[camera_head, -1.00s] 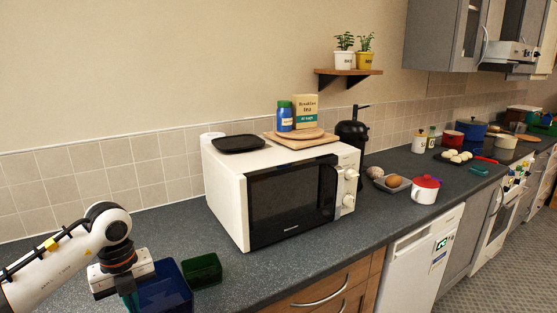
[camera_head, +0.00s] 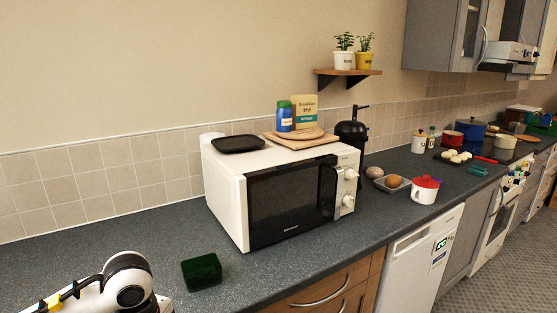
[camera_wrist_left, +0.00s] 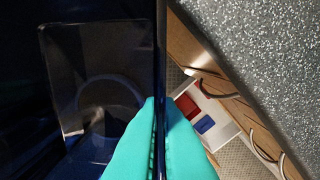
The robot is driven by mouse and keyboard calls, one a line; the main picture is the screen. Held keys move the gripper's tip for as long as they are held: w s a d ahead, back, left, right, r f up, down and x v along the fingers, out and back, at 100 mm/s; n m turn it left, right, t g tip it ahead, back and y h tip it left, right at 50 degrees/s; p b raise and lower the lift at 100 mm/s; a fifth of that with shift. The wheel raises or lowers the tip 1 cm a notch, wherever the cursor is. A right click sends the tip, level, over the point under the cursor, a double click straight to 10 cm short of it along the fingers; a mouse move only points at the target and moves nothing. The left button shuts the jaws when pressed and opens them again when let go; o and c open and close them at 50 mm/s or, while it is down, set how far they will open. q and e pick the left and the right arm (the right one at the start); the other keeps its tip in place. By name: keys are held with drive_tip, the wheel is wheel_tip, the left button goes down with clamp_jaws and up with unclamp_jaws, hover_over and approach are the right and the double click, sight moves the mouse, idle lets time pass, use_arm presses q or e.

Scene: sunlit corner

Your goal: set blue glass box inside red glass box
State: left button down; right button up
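The dark blue glass box (camera_wrist_left: 80,80) fills the left of the left wrist view, very close to the camera. My left gripper (camera_wrist_left: 158,108) has its teal fingers closed on the box's wall, which shows edge-on between them. In the head view my left arm is at the bottom left, with its gripper and the blue box below the picture. A red box-like thing (camera_wrist_left: 188,106), likely the red glass box, lies in an open white drawer below the counter. My right gripper is in neither view.
A small blue thing (camera_wrist_left: 205,124) lies next to the red one in the drawer (camera_wrist_left: 218,108). A green glass box (camera_head: 202,272) stands on the counter (camera_head: 70,250), left of the microwave (camera_head: 285,190). The counter around the green box is clear.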

use_arm(q)
drive_tip(key=s+m, duration=0.1)
drive_tip(key=m, duration=0.2)
drive_tip(key=s+d+m, duration=0.1)
drive_tip(key=s+m, duration=0.1)
drive_tip(key=m, duration=0.2)
drive_tip(key=s+d+f+m, duration=0.1)
drive_tip(key=m, duration=0.3)
drive_tip(key=shift+s+d, duration=0.2)
drive_tip(key=shift+d, duration=0.05)
drive_tip(key=m, duration=0.1)
drive_tip(key=s+m, duration=0.1)
drive_tip(key=m, duration=0.2)
drive_tip(key=shift+s+d+f, duration=0.1)
drive_tip(key=shift+s+d, duration=0.15)
drive_tip(key=shift+d, duration=0.1)
